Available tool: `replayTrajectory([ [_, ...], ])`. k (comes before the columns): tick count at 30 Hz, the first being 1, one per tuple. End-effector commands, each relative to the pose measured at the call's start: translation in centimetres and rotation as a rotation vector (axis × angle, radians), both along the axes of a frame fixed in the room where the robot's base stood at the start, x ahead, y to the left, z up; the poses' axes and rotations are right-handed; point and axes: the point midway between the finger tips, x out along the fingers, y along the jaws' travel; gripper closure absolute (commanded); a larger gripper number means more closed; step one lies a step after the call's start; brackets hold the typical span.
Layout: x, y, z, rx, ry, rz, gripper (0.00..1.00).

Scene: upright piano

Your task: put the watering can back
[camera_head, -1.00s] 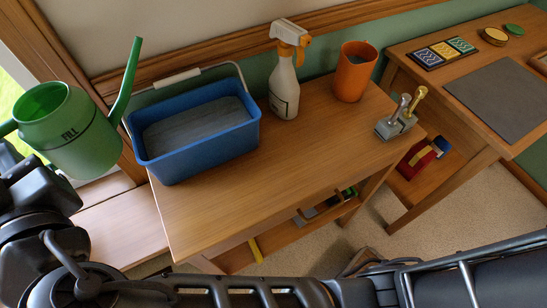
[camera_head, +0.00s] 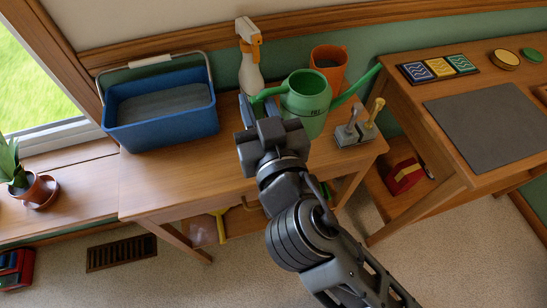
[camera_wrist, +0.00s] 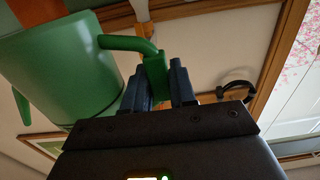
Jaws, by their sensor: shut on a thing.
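The green watering can (camera_head: 308,105) is at the right part of the small wooden table, with its spout pointing right. My gripper (camera_head: 250,108) is at its left side, shut on its handle. In the wrist view the can (camera_wrist: 60,70) fills the left, and its green handle (camera_wrist: 152,68) sits between the blue fingers of my gripper (camera_wrist: 160,85). The can looks roughly upright. I cannot tell whether its base touches the tabletop (camera_head: 170,180).
An orange pot (camera_head: 328,62) stands right behind the can, a white spray bottle (camera_head: 250,72) behind left. A metal holder with levers (camera_head: 355,132) is close on its right. A blue tub (camera_head: 160,125) fills the table's left. A desk with a grey mat (camera_head: 490,112) stands right.

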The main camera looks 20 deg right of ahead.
Motion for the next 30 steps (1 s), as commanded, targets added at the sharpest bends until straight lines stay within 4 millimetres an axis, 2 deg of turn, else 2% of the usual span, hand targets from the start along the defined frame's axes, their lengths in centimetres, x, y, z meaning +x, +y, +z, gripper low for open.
replayTrajectory([
  [5,-0.1,-0.4,0.0,-0.001,-0.002,-0.002,1.0],
  [8,0.1,0.2,-0.5,-0.003,-0.002,-0.001,1.0],
  [21,2.2,8.5,-5.5,-0.004,-0.002,0.001,1.0],
  [25,2.7,10.1,-6.5,-0.003,-0.002,0.0,1.0],
  [30,2.9,10.9,-7.2,-0.003,-0.002,-0.003,1.0],
])
